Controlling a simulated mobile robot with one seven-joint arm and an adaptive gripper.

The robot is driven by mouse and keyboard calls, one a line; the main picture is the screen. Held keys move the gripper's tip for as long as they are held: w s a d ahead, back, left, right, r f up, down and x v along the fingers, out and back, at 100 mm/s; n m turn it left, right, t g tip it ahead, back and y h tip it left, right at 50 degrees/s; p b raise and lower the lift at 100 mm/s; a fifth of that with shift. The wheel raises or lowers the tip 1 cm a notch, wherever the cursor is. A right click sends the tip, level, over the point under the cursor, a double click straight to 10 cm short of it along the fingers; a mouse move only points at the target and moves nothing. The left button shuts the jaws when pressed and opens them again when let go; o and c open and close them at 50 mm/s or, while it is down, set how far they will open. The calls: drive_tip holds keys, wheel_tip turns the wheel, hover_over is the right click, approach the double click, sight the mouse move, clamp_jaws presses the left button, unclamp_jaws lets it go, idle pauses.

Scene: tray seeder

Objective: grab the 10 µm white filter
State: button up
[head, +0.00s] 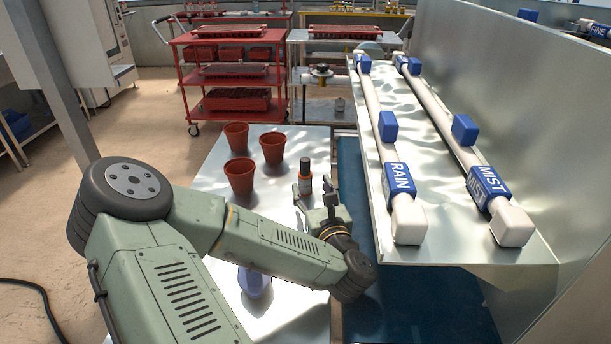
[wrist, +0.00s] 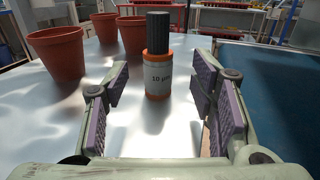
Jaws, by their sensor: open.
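The 10 µm filter (wrist: 158,76) stands upright on the metal table, ahead of my gripper and between the lines of its two fingers. It has a dark ribbed top, orange bands and a pale label reading "10 µm". In the head view the filter (head: 305,178) stands just beyond my gripper (head: 322,212). My gripper (wrist: 161,105) is open, with purple pads on both fingers and nothing between them. The filter appears a little beyond the fingertips, apart from them.
Several terracotta pots, one at the front (wrist: 57,52), stand left of the filter. A blue object (head: 254,282) lies on the table (head: 215,165) behind my arm. A blue belt (head: 350,180) runs to the right, under a raised shelf with RAIN (head: 399,178) and MIST (head: 487,182) pipes.

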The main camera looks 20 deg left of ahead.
sight(307, 179)
drive_tip(key=x, duration=0.1)
drive_tip(key=p+x, duration=0.1)
drive_tip(key=x, duration=0.2)
drive_tip(key=shift+s+a+r+p, duration=0.1)
drive_tip(key=shift+r+p, duration=0.2)
drive_tip(key=shift+w+a+f, duration=0.1)
drive_tip(key=shift+w+a, duration=0.1)
drive_tip(key=shift+w, duration=0.1)
drive_tip(key=c, duration=1.2)
